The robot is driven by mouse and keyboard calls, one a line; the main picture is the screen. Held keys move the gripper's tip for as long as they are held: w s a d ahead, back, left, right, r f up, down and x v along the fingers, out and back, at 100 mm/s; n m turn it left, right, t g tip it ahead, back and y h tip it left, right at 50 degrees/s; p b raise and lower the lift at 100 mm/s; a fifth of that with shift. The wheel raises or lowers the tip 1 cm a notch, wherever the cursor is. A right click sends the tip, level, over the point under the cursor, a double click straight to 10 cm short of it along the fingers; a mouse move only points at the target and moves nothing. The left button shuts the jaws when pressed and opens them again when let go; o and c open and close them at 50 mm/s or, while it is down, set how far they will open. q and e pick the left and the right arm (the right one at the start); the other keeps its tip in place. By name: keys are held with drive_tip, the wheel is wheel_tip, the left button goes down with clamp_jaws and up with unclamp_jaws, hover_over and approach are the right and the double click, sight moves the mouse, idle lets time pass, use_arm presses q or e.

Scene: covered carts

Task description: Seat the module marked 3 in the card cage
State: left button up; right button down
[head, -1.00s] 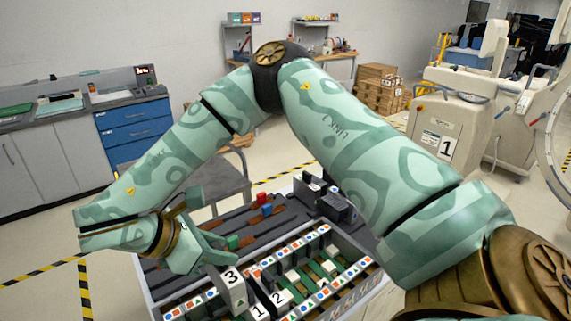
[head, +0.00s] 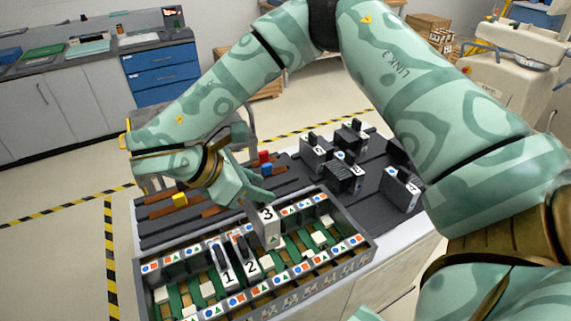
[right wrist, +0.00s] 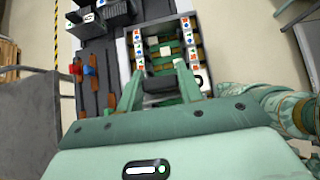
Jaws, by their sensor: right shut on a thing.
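The module marked 3 (head: 268,228) is a light grey upright block with a green triangle under its number. My right gripper (head: 257,198) is shut on its top; it also shows in the right wrist view (right wrist: 160,78), with a dark part between the fingers. The module is over the card cage (head: 300,288), close to the back rail and right of module 2. I cannot tell whether its lower end is in a slot. Module 1 (head: 226,274) and module 2 (head: 250,262) stand side by side in the cage. My left gripper is not in view.
Several other modules (head: 345,178) with dark handles stand on the dark cart top behind and right of the cage. Red and blue blocks (head: 264,158) and a yellow block (head: 180,199) sit on brown strips at the left. Cage bays right of module 3 look free.

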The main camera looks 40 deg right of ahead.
drive_tip(key=shift+d, duration=0.35)
drive_tip(key=shift+a, duration=0.15)
drive_tip(key=shift+r, duration=0.15)
drive_tip(key=b, duration=0.3)
hover_over(253, 225)
drive_tip(key=d, duration=0.2)
drive_tip(key=shift+s+f, duration=0.15)
drive_tip(key=shift+f, duration=1.25)
drive_tip(key=shift+s+f, duration=0.15)
drive_tip(key=shift+f, duration=1.2)
drive_tip(key=shift+f+b, duration=1.45)
drive_tip(key=shift+f, duration=2.25)
use_arm(q)
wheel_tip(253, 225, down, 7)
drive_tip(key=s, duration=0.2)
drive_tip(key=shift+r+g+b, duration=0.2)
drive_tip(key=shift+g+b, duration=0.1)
drive_tip(key=shift+b, duration=0.1)
use_arm(e)
drive_tip(key=shift+f, duration=1.2)
drive_tip(key=c, duration=0.9)
unclamp_jaws()
drive_tip(key=shift+o, duration=0.2)
